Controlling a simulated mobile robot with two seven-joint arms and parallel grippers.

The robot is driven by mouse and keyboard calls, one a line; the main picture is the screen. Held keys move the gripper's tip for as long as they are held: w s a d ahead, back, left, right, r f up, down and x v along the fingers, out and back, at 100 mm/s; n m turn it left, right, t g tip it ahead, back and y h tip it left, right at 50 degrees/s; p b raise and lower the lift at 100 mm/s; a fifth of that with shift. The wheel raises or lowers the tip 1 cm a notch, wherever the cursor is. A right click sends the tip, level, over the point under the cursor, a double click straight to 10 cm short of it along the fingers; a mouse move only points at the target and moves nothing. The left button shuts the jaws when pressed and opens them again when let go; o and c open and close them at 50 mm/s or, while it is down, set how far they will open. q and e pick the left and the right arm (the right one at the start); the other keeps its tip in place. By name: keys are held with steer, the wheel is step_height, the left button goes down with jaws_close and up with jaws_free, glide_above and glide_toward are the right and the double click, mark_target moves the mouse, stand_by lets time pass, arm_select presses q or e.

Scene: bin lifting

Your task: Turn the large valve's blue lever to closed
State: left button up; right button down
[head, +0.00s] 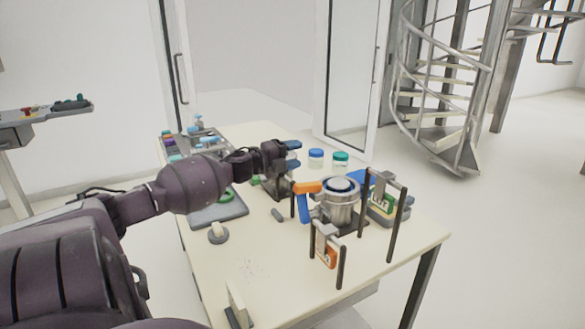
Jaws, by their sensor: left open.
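A blue lever (304,208) hangs down beside an orange bar (307,187), left of a round metal vessel (341,206) on the table. I take it for the valve's blue lever, but the valve body is too small to make out clearly. My left gripper (284,186) is open, just left of and behind the orange bar. It appears apart from the blue lever and holds nothing that I can see. My right gripper is not in view.
Thin dark posts (395,226) stand around the metal vessel on the cream table (262,268). Two small jars (341,158) stand behind it. A grey tray (218,210) and a small knob (217,233) lie left. The table's front middle is mostly clear.

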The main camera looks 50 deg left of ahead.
arm_select(q)
steer(key=shift+r, duration=0.6)
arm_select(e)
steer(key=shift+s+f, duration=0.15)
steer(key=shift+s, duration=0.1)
arm_select(q)
steer(key=shift+r, duration=0.1)
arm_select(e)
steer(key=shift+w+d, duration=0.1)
